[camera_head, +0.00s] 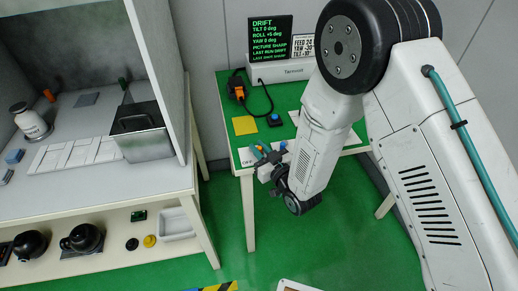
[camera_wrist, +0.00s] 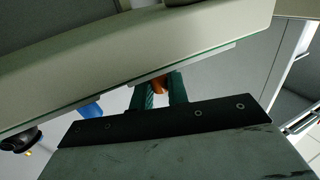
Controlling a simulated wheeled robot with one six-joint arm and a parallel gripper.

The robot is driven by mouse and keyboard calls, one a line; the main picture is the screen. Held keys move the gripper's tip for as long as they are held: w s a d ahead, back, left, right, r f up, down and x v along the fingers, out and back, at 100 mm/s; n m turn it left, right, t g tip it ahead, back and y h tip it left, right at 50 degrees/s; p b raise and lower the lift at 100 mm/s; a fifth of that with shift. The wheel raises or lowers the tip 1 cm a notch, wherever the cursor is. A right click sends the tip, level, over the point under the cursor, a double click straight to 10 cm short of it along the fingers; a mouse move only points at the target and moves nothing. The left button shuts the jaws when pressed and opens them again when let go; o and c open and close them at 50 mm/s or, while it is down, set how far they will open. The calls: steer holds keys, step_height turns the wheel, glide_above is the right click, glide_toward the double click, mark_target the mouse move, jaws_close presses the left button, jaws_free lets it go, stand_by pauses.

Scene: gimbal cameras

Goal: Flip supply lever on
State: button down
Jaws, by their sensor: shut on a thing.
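My gripper (camera_head: 266,158) is at the front edge of the green-topped table. In the wrist view, its two short teal fingers (camera_wrist: 160,92) are shut on a small orange piece (camera_wrist: 160,86), which looks like the handle of the supply lever. The fingers and the table edge hide most of the lever, so I cannot tell its position. A white label (camera_head: 246,156) starting with "Off" lies beside the gripper in the head view. A blue part (camera_wrist: 91,110) sits apart from the fingers in the wrist view.
A black screen (camera_head: 270,40) with green text stands at the table's back. An orange device (camera_head: 237,88) with a black cable, a yellow note (camera_head: 244,125) and a blue button (camera_head: 274,119) are on the table. A white workbench (camera_head: 100,190) stands left; green floor lies between.

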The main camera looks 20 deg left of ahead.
steer(key=c, duration=1.4)
jaws_free()
steer(key=shift+c, duration=0.2)
steer(key=shift+d, duration=0.1)
steer(key=v, duration=0.7)
steer(key=shift+s+d, duration=0.2)
steer(key=shift+s, duration=0.05)
